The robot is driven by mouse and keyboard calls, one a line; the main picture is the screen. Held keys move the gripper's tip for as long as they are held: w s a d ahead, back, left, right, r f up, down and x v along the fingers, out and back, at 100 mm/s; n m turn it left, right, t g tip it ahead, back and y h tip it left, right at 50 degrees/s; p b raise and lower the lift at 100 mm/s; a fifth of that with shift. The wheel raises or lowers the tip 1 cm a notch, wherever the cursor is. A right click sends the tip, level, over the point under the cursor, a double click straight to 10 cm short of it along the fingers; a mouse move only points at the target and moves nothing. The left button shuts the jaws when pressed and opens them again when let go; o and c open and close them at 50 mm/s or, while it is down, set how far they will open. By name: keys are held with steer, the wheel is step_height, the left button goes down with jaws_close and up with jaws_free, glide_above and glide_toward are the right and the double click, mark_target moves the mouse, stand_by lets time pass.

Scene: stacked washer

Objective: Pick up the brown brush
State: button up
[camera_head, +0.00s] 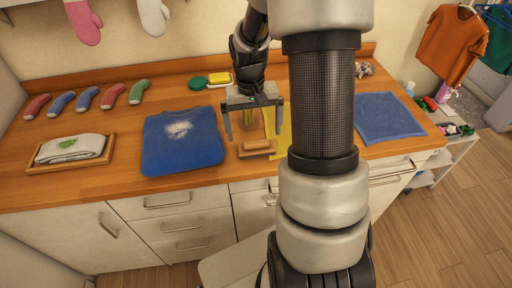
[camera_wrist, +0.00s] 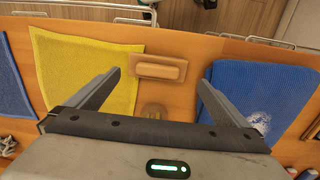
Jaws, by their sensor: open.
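The brown brush (camera_head: 257,148) lies on the wooden counter near its front edge, between a folded blue cloth and a yellow cloth. In the wrist view the brush (camera_wrist: 158,67) lies crosswise in the gap between my fingers, toward their tips. My gripper (camera_head: 254,136) is open and empty above the counter, behind and over the brush. In the wrist view my gripper (camera_wrist: 160,78) shows both fingers wide apart, with no contact visible. A second small brown item (camera_wrist: 154,110) lies nearer the palm, partly hidden by it.
The folded blue cloth (camera_head: 180,145) with a white patch lies left, and the yellow cloth (camera_head: 281,140) lies right, partly behind my arm. A flat blue cloth (camera_head: 388,118), a tray (camera_head: 48,167) with a white towel, and several socks (camera_head: 87,98) are farther off.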

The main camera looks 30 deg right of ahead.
mark_target(257, 145)
steer(key=shift+f, duration=0.95)
steer(key=f, duration=0.2)
steer(key=s+f, duration=0.1)
steer(key=f, duration=0.1)
steer(key=shift+d+f, duration=0.2)
steer(key=shift+f, duration=0.5)
steer(key=shift+c, duration=0.3)
steer(key=c, duration=0.7)
